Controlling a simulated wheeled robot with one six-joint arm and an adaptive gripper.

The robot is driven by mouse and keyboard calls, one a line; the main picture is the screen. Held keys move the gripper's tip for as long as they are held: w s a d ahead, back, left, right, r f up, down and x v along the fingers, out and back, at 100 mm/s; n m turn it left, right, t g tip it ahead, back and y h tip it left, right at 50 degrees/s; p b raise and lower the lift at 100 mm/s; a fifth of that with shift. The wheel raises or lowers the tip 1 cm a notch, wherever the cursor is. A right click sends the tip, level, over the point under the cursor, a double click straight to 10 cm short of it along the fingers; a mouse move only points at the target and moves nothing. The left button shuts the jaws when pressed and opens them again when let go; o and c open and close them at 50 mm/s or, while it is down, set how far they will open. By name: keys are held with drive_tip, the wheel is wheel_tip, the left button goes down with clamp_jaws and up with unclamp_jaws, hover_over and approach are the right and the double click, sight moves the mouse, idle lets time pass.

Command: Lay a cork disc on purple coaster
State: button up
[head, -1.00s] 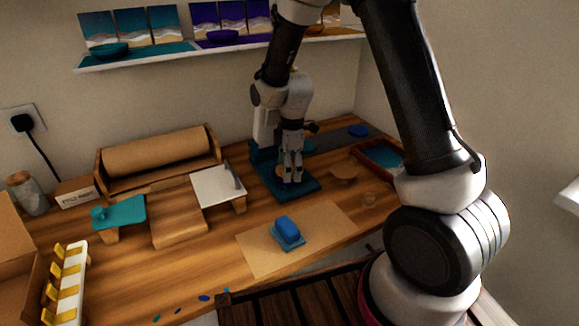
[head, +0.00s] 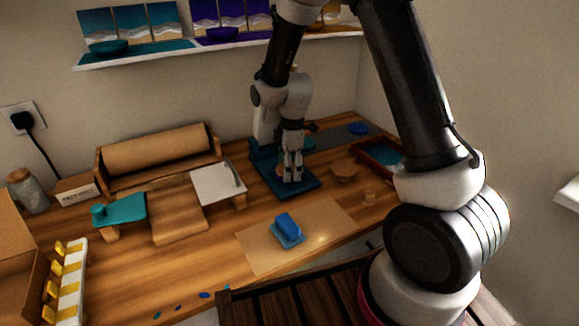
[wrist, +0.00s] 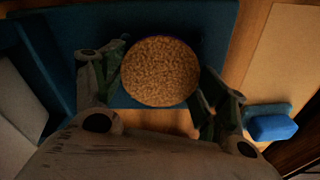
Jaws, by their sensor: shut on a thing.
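A round speckled tan cork disc (wrist: 160,71) lies between the fingers of my gripper (wrist: 163,84) in the wrist view. My gripper is shut on it, with a finger at each side. A thin purple edge, likely the purple coaster (wrist: 190,43), shows under the disc's upper right rim; most of it is hidden. I cannot tell whether disc and coaster touch. Both are over the dark blue base plate (wrist: 220,20) of a stand. In the head view my gripper (head: 292,179) points down low over this plate (head: 308,190), and the disc is hard to make out.
A blue block (head: 287,224) sits on a brown sheet (head: 325,225) in front. A round wooden piece (head: 344,169) and a small tan piece (head: 369,197) stand to the right, near a dark tray (head: 365,152). A white board (head: 213,185) is to the left.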

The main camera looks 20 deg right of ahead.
drive_tip(key=shift+f, duration=0.15)
idle(0.8)
drive_tip(key=o, duration=0.8)
drive_tip(key=shift+o, duration=0.2)
drive_tip(key=shift+r, duration=4.05)
